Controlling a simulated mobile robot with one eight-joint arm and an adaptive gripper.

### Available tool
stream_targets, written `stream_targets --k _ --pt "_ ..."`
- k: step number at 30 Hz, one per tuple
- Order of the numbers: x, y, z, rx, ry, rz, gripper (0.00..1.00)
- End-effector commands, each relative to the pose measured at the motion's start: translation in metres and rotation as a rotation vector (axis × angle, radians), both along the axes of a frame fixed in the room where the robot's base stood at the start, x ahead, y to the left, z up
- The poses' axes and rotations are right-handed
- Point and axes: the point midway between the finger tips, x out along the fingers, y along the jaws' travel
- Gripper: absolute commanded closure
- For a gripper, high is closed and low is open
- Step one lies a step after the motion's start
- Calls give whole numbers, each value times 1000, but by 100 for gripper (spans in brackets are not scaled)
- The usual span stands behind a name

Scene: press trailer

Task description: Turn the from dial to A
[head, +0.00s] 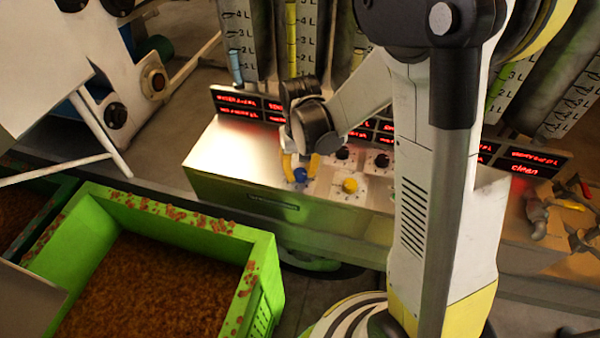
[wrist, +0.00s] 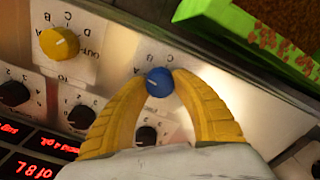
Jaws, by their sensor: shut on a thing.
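My gripper (wrist: 160,80) is shut on a blue dial (wrist: 159,84), with one yellow finger on each side of it. The blue dial has a pale pointer mark, and small letters are printed on the white plate around it. I cannot tell surely which letter the mark points to, and no name for this dial is readable because the fingers cover part of its plate. In the head view the blue dial (head: 300,175) shows on the console between my yellow fingertips (head: 301,168).
A yellow dial (wrist: 59,43) with letters sits beside the blue one, and it also shows in the head view (head: 350,186). Several black dials (wrist: 82,117) and red displays (wrist: 38,165) are close by. A green crate (head: 160,225) of brown material stands in front of the console (head: 225,160).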

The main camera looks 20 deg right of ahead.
Motion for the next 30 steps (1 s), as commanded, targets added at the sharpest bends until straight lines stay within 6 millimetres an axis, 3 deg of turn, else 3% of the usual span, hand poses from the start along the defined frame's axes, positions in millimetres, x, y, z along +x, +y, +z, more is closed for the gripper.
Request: stream_targets --k 12,28,29,30 --pt "0 0 -1 0 1 182 99" --pt "0 0 0 0 1 205 99" --pt "0 0 0 0 1 205 60" --pt "0 0 0 0 1 205 48"
